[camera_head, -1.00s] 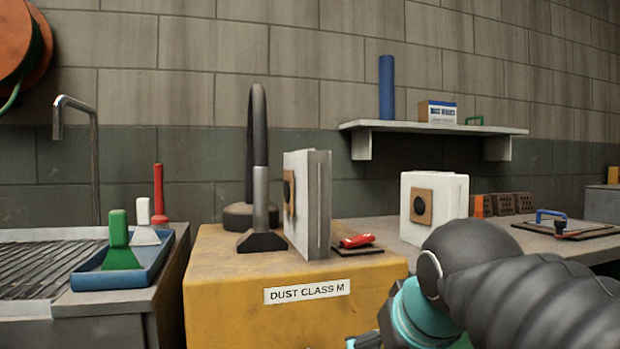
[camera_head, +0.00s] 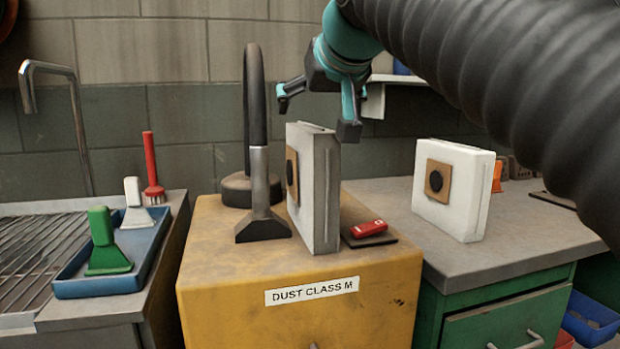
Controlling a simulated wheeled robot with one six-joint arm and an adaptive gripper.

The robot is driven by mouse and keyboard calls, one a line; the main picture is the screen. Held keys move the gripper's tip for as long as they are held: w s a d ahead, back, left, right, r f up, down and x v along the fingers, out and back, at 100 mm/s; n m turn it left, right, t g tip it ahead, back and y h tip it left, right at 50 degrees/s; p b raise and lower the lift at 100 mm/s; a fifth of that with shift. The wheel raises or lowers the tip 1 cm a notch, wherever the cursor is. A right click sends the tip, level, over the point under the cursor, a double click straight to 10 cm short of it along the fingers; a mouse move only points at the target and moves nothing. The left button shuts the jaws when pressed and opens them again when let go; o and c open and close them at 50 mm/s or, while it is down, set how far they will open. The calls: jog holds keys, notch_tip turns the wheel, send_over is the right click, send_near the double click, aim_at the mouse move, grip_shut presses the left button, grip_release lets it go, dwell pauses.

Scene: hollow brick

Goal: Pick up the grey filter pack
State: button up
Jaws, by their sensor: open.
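The grey filter pack (camera_head: 326,190) stands upright on the yellow cabinet labelled "DUST CLASS M" (camera_head: 220,270). Its left face carries a brown square plate with a dark round hole. My gripper (camera_head: 318,112) is open and empty, above the pack's top edge. One finger is left of the pack and the other shows near its upper right. I cannot tell the exact gap between fingers and pack. A similar white pack (camera_head: 458,205) stands on the grey worktop to the right.
A black vacuum hose with a floor nozzle (camera_head: 262,215) stands close left of the grey pack. A red tool (camera_head: 369,228) lies on a dark pad (camera_head: 385,240) close right. The cabinet's front top is clear.

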aim_at(310, 125)
jog(key=x, duration=0.3)
jog(key=shift+w+f, duration=0.1)
jog(key=shift+w, duration=0.05)
jog(key=shift+d+f+x, duration=0.1)
jog(key=shift+d+x, duration=0.05)
jog(key=shift+x, duration=1.15)
jog(key=shift+d+f+x, duration=0.1)
jog(key=shift+d+x, duration=0.05)
jog(key=shift+x, duration=1.1)
jog(key=c, duration=1.7)
jog(key=shift+r, duration=0.15)
grip_shut()
jog(key=shift+r+p, duration=0.4)
jog(key=shift+r, duration=4.55)
